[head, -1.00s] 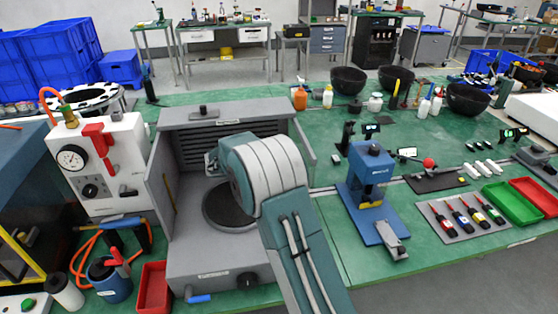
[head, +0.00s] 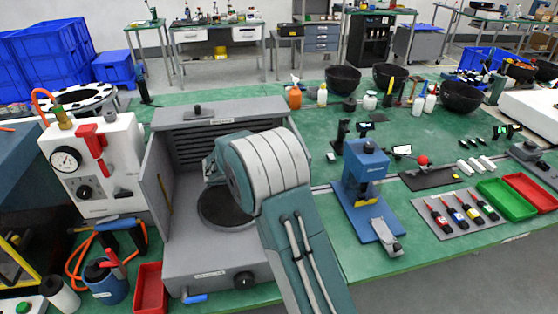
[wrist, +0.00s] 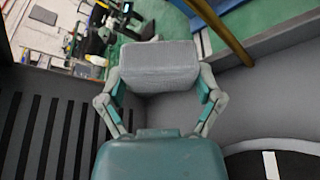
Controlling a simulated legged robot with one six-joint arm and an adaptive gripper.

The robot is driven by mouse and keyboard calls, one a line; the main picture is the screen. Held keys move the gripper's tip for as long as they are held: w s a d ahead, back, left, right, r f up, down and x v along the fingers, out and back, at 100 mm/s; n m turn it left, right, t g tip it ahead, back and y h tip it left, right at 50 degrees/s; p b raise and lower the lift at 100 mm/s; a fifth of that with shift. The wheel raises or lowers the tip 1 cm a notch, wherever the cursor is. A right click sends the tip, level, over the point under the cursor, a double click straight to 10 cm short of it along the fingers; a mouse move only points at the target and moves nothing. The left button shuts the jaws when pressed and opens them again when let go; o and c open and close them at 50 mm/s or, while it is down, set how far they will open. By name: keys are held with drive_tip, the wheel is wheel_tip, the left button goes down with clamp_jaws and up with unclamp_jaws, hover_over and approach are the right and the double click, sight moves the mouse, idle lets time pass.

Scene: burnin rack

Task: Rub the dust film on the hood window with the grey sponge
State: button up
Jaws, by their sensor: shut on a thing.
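The grey hood (head: 215,265) stands at the left front of the green bench, with a slotted back panel and grey side walls. My arm reaches into it, and in the head view it hides my gripper. In the wrist view my gripper (wrist: 158,82) is shut on the grey sponge (wrist: 153,58), a pale block held crosswise between both fingers. The sponge is inside or over the hood, facing a side wall. I cannot tell whether it touches anything. I cannot make out the dust film or a clear window pane.
A black disc (head: 217,210) lies on the hood floor. A white gauge unit (head: 115,185) stands close on the left, and a blue press (head: 362,185) on the right. A red bin (head: 151,292) and blue canister (head: 106,284) sit at the front left.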

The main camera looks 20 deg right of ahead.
drive_tip(key=shift+s+a, duration=0.15)
drive_tip(key=shift+s, duration=0.5)
drive_tip(key=shift+w+d, duration=0.25)
drive_tip(key=shift+w, duration=0.4)
drive_tip(key=shift+w+d, duration=0.2)
drive_tip(key=shift+w, duration=0.45)
drive_tip(key=shift+w+d, duration=0.25)
drive_tip(key=shift+w, duration=0.4)
drive_tip(key=shift+w+a, duration=0.2)
drive_tip(key=shift+a, duration=0.8)
drive_tip(key=shift+w+a, duration=0.2)
drive_tip(key=shift+a, duration=0.75)
drive_tip(key=shift+w+a, duration=0.2)
drive_tip(key=shift+a, duration=0.8)
